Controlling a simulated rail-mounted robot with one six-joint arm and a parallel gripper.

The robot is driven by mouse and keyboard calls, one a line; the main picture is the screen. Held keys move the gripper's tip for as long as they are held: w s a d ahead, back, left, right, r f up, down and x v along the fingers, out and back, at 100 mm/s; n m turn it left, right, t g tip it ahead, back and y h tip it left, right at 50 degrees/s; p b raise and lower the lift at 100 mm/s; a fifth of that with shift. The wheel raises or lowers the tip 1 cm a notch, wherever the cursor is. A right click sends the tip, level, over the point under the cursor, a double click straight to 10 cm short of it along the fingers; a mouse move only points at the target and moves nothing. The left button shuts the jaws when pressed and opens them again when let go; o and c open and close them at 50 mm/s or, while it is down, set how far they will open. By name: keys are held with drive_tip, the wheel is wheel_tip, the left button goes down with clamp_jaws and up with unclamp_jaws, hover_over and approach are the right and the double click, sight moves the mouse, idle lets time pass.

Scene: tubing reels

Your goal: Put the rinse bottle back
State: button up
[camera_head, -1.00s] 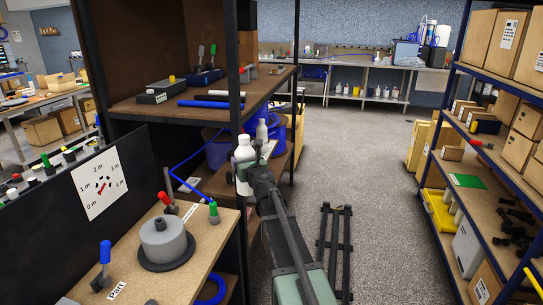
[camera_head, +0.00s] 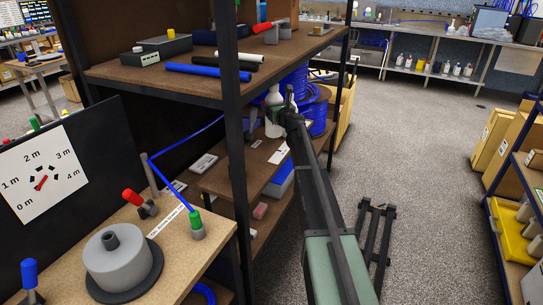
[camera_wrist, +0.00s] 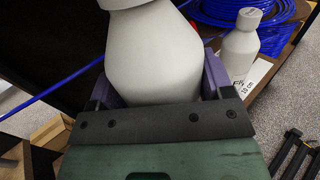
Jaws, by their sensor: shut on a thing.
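The white rinse bottle (camera_wrist: 150,50) fills the upper middle of the wrist view, gripped between my jaws (camera_wrist: 155,90). In the head view the bottle (camera_head: 273,117) is upright, and my gripper (camera_head: 283,118) is shut on it from the right, at the middle shelf (camera_head: 228,178) of the dark rack. A second, pale bottle (camera_wrist: 240,45) stands to its right in the wrist view, beside a white label (camera_wrist: 257,76) whose text is partly readable. The underside of the held bottle is hidden, so I cannot tell whether it touches the shelf.
Blue tubing coils (camera_head: 313,108) lie behind the bottle. A rack post (camera_head: 230,110) stands left of it, and the upper shelf (camera_head: 205,88) holds tubes and boxes. A thin blue tube (camera_head: 188,141) runs up towards the rack. Floor right of my arm is mostly clear.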

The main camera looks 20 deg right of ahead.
sight(272, 127)
drive_tip(key=shift+y, duration=0.3)
drive_tip(key=w+f+b, duration=0.1)
drive_tip(key=f+b, duration=0.2)
drive_tip(key=f, duration=0.1)
drive_tip(key=w+f+b, duration=0.1)
drive_tip(key=f+b, duration=0.3)
drive_tip(key=w+f+b, duration=0.1)
drive_tip(key=f+b, duration=0.3)
drive_tip(key=shift+w+d, duration=0.3)
drive_tip(key=shift+r, duration=0.3)
drive_tip(key=shift+f, duration=0.15)
drive_tip(key=o, duration=1.4)
drive_tip(key=shift+r+p, duration=0.3)
drive_tip(key=shift+p, duration=0.05)
drive_tip(key=s, duration=1.2)
drive_tip(key=shift+d+f, duration=0.15)
drive_tip(key=shift+d, duration=0.2)
